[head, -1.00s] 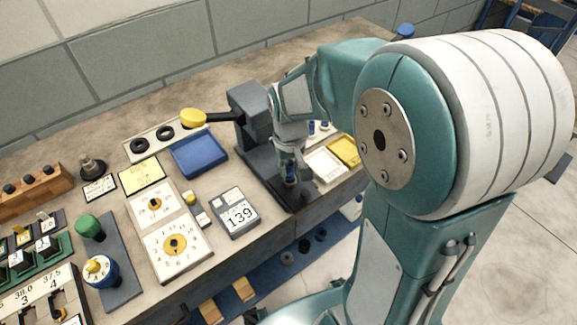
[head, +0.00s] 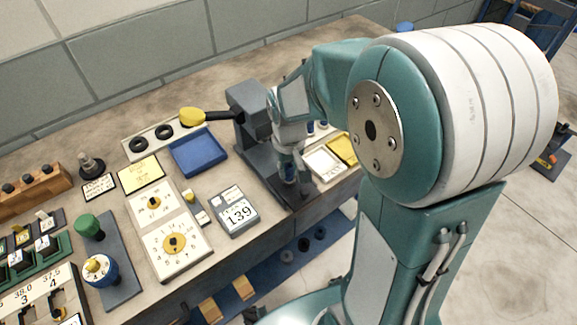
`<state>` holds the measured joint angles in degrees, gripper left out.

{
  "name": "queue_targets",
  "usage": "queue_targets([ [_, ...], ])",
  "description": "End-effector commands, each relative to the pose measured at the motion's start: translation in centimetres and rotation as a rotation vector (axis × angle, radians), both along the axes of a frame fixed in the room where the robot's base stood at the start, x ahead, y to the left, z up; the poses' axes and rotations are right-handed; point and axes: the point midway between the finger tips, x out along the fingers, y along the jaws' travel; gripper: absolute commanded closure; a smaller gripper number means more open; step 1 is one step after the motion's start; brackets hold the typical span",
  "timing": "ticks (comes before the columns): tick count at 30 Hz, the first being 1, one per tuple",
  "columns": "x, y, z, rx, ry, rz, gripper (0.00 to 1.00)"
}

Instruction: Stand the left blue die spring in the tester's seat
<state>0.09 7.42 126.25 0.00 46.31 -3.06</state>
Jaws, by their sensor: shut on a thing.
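My gripper (head: 289,165) points down over the base of the dark grey tester (head: 258,160), near its front end. The tester has a lever with a yellow knob (head: 192,116) reaching left. More blue springs (head: 322,125) stand behind my gripper, partly covered by my arm.
A blue tray (head: 199,153) lies left of the tester. A display reading 139 (head: 238,214) lies in front. White (head: 323,163) and yellow (head: 343,149) trays lie to the right. Dial panels (head: 172,243) and a green-knobbed fixture (head: 88,225) fill the left. The bench's front edge is close.

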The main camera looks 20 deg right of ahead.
Motion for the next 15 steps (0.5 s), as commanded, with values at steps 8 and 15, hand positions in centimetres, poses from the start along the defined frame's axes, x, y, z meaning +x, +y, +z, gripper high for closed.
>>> queue_targets([
  [8, -0.04, 0.01, -0.48, 0.000, 0.001, 0.000, 1.00],
  [15, -0.03, 0.01, -0.55, 0.000, 0.000, 0.000, 1.00],
])
